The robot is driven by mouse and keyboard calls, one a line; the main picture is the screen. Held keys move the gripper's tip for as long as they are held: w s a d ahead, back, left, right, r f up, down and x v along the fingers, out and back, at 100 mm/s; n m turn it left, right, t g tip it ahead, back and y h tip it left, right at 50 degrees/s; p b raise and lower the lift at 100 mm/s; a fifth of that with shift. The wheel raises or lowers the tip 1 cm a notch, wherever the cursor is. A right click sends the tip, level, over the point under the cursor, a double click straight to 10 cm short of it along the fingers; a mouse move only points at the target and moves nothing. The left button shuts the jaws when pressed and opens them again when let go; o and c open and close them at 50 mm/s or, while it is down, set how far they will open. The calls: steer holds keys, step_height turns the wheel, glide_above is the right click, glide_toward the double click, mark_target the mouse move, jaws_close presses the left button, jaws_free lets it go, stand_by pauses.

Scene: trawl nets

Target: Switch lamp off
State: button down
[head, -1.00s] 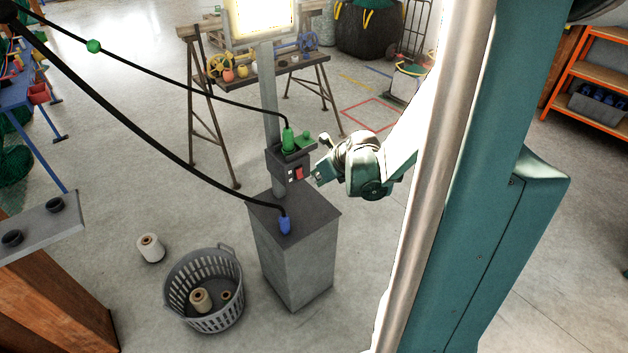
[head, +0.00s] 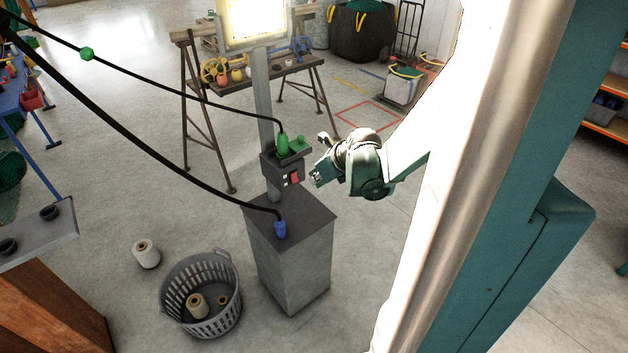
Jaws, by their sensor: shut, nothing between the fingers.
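The lamp (head: 254,22) stands on a grey post at the top of the head view, and its panel glows bright yellow-white. A dark switch box (head: 272,168) is fixed to the post below it, with a red rocker switch (head: 294,177) on its front. A green plug (head: 283,145) sits on top of the box. My gripper (head: 314,178) is shut and empty, just right of the red switch. A small gap shows between the fingertips and the switch, though the exact depth is hard to tell.
The post rises from a grey pedestal (head: 290,262) with a blue plug (head: 280,230) on its top. Black cables run to the upper left. A grey basket (head: 202,318) with spools and a loose spool (head: 146,254) are on the floor. A trestle table (head: 270,70) stands behind.

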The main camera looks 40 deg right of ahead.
mark_target(294, 177)
steer(key=shift+s+d+f+g+b, duration=0.2)
steer(key=shift+f+g+b, duration=0.1)
steer(key=shift+f+b, duration=0.35)
steer(key=shift+w+f, duration=0.1)
steer(key=shift+f, duration=0.05)
steer(key=w+r+b+x, duration=0.1)
steer(key=w+b+x, duration=0.1)
steer(key=x, duration=1)
steer(key=shift+w, duration=0.3)
stand_by(0.4)
steer(key=shift+r, duration=0.1)
steer(key=shift+b, duration=0.35)
